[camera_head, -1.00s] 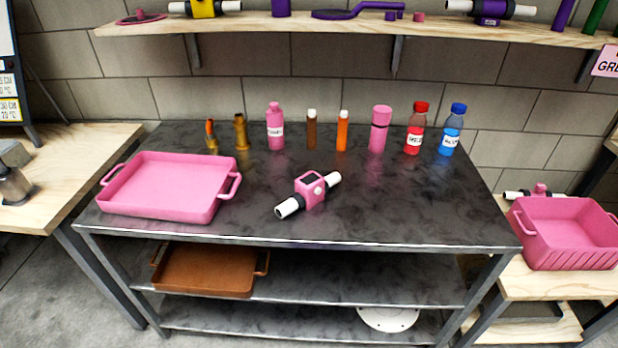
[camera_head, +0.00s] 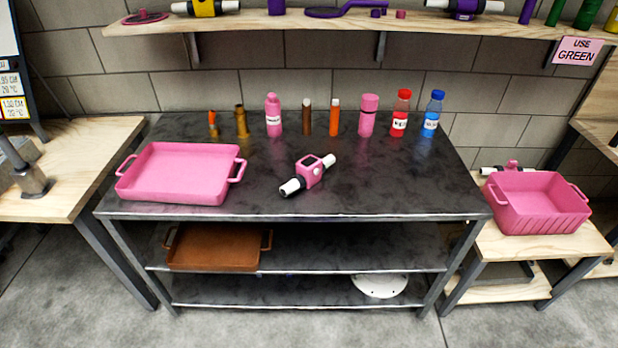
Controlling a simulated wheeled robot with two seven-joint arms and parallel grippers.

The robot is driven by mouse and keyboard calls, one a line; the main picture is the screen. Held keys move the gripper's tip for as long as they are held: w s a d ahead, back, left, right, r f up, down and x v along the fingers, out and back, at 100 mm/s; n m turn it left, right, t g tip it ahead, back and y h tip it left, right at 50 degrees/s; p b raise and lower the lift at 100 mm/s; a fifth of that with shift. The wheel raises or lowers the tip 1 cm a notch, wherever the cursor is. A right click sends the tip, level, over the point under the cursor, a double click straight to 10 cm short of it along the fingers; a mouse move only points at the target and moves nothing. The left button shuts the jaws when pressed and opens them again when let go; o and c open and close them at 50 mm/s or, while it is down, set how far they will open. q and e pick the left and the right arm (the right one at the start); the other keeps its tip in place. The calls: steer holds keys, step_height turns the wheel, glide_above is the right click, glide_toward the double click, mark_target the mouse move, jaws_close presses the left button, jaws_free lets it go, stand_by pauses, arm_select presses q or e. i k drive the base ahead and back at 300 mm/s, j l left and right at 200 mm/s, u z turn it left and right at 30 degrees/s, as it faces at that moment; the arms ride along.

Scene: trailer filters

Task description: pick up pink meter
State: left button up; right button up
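The pink meter (camera_head: 309,173) lies on the dark tabletop (camera_head: 370,190), right of the pink tray and near the middle of the table. It has a square pink body with a dark face and white pipe ends, one pointing to the lower left and one to the upper right. Another pink meter-like part (camera_head: 511,168) with a white end shows behind the pink bin at the right, partly hidden. Neither of my grippers is in view.
A pink tray (camera_head: 133,187) stands left on the table. Several bottles, including a red-capped one (camera_head: 400,114), line the back. A pink bin (camera_head: 540,208) stands on a low wooden bench at right. A brown tray (camera_head: 213,262) is on the lower shelf. The table's front middle is clear.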

mark_target(304, 176)
steer(key=i+j+z, duration=0.15)
steer(key=j, duration=0.2)
steer(key=i+j+z, duration=0.15)
steer(key=j, duration=0.25)
steer(key=i+j+z, duration=0.2)
steer(key=j, duration=0.25)
steer(key=i+j+z, duration=0.15)
steer(key=j, duration=0.25)
steer(key=i+j+z, duration=0.15)
steer(key=j, duration=0.3)
steer(key=i+j+z, duration=0.15)
steer(key=j, duration=0.35)
